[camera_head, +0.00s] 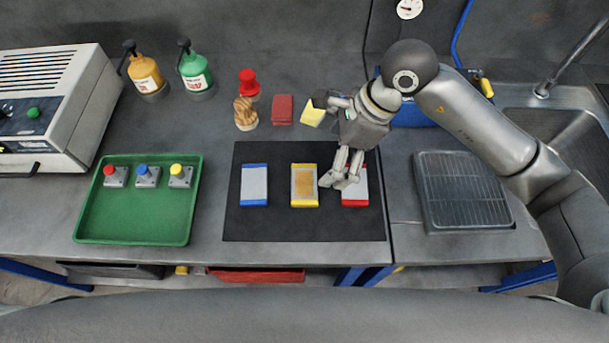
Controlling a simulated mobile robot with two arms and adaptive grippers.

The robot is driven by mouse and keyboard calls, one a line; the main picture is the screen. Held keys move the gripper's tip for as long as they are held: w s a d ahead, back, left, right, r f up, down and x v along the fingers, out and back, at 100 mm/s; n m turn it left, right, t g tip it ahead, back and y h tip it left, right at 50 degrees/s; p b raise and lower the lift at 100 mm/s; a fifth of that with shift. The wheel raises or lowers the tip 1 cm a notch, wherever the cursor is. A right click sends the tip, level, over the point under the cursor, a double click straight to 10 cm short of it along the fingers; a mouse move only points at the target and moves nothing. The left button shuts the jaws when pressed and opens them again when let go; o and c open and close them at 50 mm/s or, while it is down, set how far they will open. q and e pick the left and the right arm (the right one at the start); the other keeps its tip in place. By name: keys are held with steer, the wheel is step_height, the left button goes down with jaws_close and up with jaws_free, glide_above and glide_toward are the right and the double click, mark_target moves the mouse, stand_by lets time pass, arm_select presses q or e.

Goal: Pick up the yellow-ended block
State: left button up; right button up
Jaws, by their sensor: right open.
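The yellow-ended block (304,187) lies flat on the black mat (300,228), between the blue-ended block (254,187) and the red-ended block (361,193). Its ends are yellow and its top face is tan-orange, while the blue-ended block has a pale grey top. My right gripper (340,182) is open and empty, fingers pointing down. It is just right of the yellow-ended block and hides part of the red-ended block. I cannot tell its exact height above the mat. My left gripper is not in view.
A green tray (130,233) with several coloured-button units stands left. Two pump bottles, a red-capped container, a red block (283,109) and a yellow piece (313,113) stand behind the mat. A drying rack (462,190) and sink are right. The mat's front strip is clear.

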mark_target(305, 182)
steer(key=p+x, duration=0.1)
steer(key=x, duration=0.4)
steer(key=shift+s+f, duration=0.1)
steer(key=shift+s, duration=0.05)
steer(key=shift+a+f+p, duration=0.2)
steer(key=shift+f+p, duration=0.4)
steer(key=shift+p, duration=0.2)
steer(key=p+x, duration=0.1)
steer(key=x, duration=0.2)
steer(key=shift+a+f, duration=0.3)
steer(key=shift+f, duration=0.25)
steer(key=shift+c, duration=0.3)
steer(key=c, duration=1.2)
steer(key=shift+r, duration=0.1)
steer(key=shift+c, duration=0.6)
